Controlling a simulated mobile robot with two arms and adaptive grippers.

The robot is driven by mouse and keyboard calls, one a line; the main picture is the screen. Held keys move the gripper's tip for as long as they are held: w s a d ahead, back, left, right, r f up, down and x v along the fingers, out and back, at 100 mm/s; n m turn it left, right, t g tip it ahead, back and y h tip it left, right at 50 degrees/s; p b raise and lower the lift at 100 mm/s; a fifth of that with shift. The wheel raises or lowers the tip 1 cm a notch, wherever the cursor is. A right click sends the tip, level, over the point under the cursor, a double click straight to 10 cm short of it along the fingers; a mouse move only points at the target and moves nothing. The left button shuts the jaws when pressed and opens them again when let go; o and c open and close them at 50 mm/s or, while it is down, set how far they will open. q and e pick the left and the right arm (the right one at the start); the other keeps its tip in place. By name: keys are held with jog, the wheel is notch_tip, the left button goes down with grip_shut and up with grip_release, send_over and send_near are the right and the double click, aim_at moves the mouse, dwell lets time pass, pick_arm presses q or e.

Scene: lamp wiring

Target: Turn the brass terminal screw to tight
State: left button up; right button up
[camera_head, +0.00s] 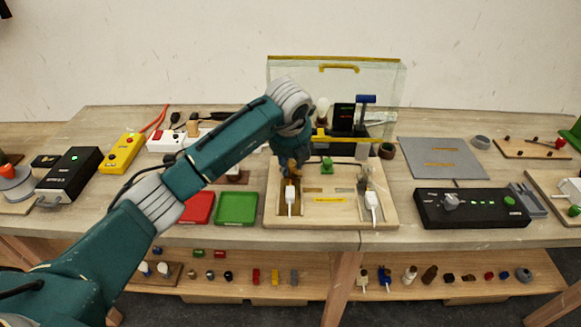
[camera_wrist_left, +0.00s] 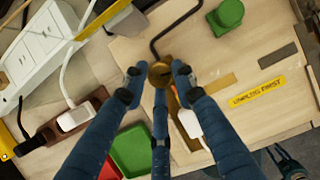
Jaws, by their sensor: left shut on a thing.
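The brass terminal screw (camera_wrist_left: 160,73) shows in the left wrist view as a round brass head between my fingers. My left gripper (camera_head: 291,168) is over the left part of the wooden board (camera_head: 333,219) in the head view. In the left wrist view the left gripper (camera_wrist_left: 158,82) has its three fingers around the screw head, shut on it. A white connector (camera_wrist_left: 189,122) lies close to the screw; it also shows in the head view (camera_head: 290,193). How tight the screw sits cannot be told.
A green block (camera_head: 327,164) and another white connector (camera_head: 372,199) are on the board. A clear guard with yellow edging (camera_head: 388,80) stands behind. Red (camera_head: 198,208) and green (camera_head: 236,208) trays lie to the left, a black control box (camera_head: 472,208) to the right.

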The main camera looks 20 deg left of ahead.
pick_arm(q)
jog(key=m+h+b, duration=0.1)
jog(key=m+b, duration=0.1)
jog(key=m, duration=0.1)
jog(key=shift+f, duration=0.2)
jog(key=m+h+b, duration=0.1)
jog(key=m, duration=0.1)
jog(key=shift+a+m, duration=0.15)
jog(key=shift+m, duration=0.15)
jog(key=m+h+b, duration=0.1)
jog(key=m, duration=0.2)
jog(key=shift+a+r+g, duration=0.1)
jog(key=shift+g, duration=0.2)
jog(key=shift+m+h+b, duration=0.4)
jog(key=shift+m+h, duration=0.1)
jog(key=shift+m, duration=0.5)
jog(key=o, duration=0.9)
jog(key=shift+o, duration=0.9)
jog(key=shift+r, duration=0.1)
